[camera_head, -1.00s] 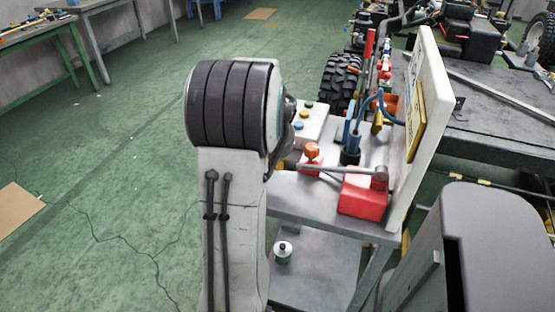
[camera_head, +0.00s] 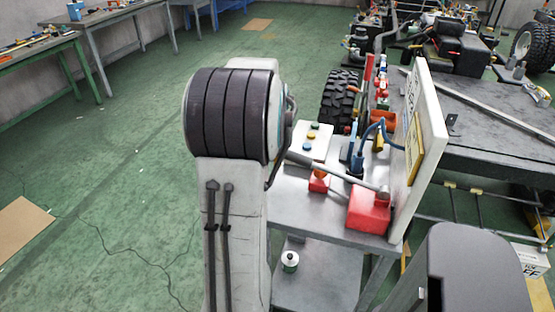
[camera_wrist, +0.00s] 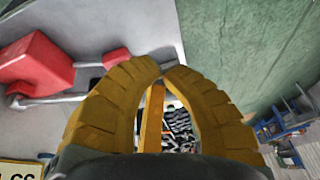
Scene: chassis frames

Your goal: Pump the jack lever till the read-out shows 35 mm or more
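The red jack (camera_head: 368,208) stands on the grey bench (camera_head: 310,212), beside a white upright panel (camera_head: 432,120). Its grey lever (camera_head: 335,171) slopes up leftward to the end of my arm, which hides my gripper in the head view. In the wrist view, my gripper's yellow fingers (camera_wrist: 162,68) curve together with tips nearly meeting. The jack (camera_wrist: 35,65) is at left there, and the lever (camera_wrist: 60,98) runs behind the left finger. The fingers appear closed around the lever's outer end, though the contact is mostly hidden. No read-out digits are legible.
Blue-handled tools (camera_head: 356,155) stand behind. A small canister (camera_head: 290,261) is on the lower shelf. Green floor (camera_head: 110,180) is open at left.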

